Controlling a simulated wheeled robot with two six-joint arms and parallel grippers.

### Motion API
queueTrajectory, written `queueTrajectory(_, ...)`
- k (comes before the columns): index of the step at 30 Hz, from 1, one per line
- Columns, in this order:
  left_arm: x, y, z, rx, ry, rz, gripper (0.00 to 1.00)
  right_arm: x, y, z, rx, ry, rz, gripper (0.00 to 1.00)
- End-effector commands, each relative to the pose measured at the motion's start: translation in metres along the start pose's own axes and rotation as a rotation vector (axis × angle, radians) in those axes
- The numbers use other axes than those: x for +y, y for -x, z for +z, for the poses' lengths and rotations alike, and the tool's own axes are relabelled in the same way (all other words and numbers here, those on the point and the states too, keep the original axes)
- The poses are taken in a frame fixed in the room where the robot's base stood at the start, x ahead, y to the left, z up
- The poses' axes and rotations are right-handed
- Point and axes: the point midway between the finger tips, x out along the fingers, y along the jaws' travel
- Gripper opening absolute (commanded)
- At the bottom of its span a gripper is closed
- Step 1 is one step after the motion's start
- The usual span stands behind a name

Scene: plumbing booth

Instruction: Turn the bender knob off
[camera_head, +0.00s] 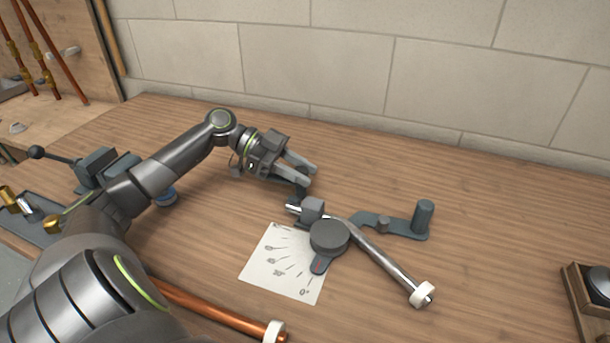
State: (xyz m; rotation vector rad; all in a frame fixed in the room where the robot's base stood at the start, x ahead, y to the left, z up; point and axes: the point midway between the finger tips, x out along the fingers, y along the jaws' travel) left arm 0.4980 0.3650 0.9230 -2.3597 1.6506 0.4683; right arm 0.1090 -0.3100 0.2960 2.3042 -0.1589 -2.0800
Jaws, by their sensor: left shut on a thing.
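The pipe bender stands on the wooden bench in the middle of the view. It has a dark round disc (328,237), a small grey block (312,208) and a flat grey arm with an upright post (424,216). A silver pipe (385,266) with a white end collar runs through it. A small dark knob (300,195) stands behind the block, partly hidden by my fingers. My left gripper (306,174) reaches in from the left, its fingertips shut on this knob. My right gripper is not in view.
A white angle sheet (283,265) lies beside the disc. A copper pipe (220,306) with a white collar lies in front. A vise (97,163) is at the left, partly behind my arm. The bench right of the bender is mostly clear, up to a wooden box (577,300).

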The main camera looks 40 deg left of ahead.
Motion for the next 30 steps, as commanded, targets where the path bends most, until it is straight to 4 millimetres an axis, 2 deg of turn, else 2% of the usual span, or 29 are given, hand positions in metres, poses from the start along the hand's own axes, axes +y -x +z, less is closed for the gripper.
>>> queueTrajectory(19,0.0006,0.0014,0.0011,-0.002,-0.018,0.045,0.0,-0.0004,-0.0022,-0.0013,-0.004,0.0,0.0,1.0)
queueTrajectory(20,0.0007,0.0013,0.0011,-0.002,-0.018,0.045,0.32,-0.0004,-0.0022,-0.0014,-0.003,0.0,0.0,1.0)
queueTrajectory(21,0.0006,0.0013,0.0011,-0.002,-0.018,0.045,0.37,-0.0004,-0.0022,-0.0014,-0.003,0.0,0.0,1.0)
queueTrajectory(24,0.0006,0.0013,0.001,-0.002,-0.018,0.045,0.5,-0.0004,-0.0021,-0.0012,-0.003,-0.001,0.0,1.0)
queueTrajectory(30,0.0005,0.0013,0.0009,-0.001,-0.018,0.044,0.51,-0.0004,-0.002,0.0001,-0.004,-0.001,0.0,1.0)
